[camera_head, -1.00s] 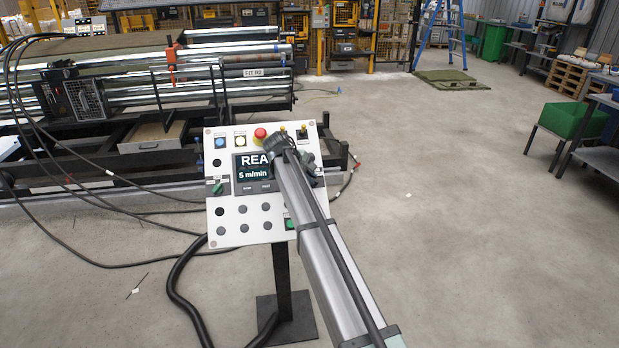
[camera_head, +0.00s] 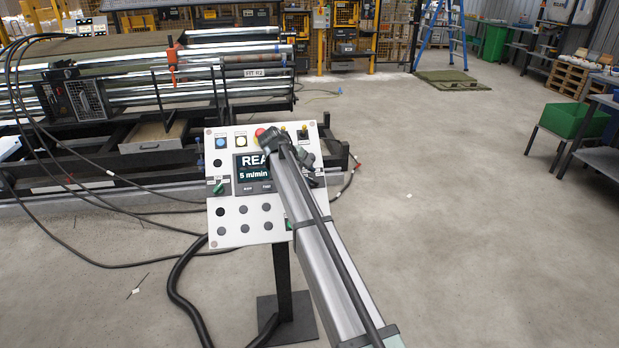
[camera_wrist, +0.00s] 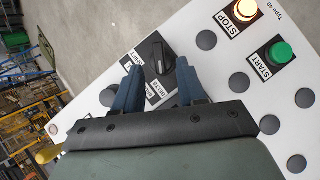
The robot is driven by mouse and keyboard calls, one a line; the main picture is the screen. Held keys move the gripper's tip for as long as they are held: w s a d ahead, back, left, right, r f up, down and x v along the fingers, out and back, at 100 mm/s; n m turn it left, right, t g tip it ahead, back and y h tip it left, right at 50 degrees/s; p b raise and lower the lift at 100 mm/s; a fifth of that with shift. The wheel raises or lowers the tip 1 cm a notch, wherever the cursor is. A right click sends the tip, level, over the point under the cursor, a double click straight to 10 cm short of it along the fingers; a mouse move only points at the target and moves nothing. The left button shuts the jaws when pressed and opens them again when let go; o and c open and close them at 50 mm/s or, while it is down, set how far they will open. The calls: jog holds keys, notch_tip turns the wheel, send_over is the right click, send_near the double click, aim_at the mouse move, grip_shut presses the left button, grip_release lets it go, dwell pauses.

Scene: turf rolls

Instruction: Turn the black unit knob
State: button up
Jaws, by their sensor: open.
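The black knob (camera_wrist: 156,58) is on the white control panel (camera_head: 228,222), with labels beside it that read in part "UNIT". In the wrist view my gripper (camera_wrist: 159,70) is open. Its two blue fingers point at the knob, one on each side, with the knob between and just beyond the tips. I cannot tell whether either finger touches it. In the head view my arm covers the right part of the panel and hides the knob and the fingertips.
In the wrist view a lit STOP button (camera_wrist: 244,12) and a green START button (camera_wrist: 279,51) sit right of the knob. In the head view a red button (camera_head: 260,132) and a screen (camera_head: 254,173) are close to my wrist. Cables lie left of the stand.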

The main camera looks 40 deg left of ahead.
jog(key=v, duration=1.1)
dwell(0.3)
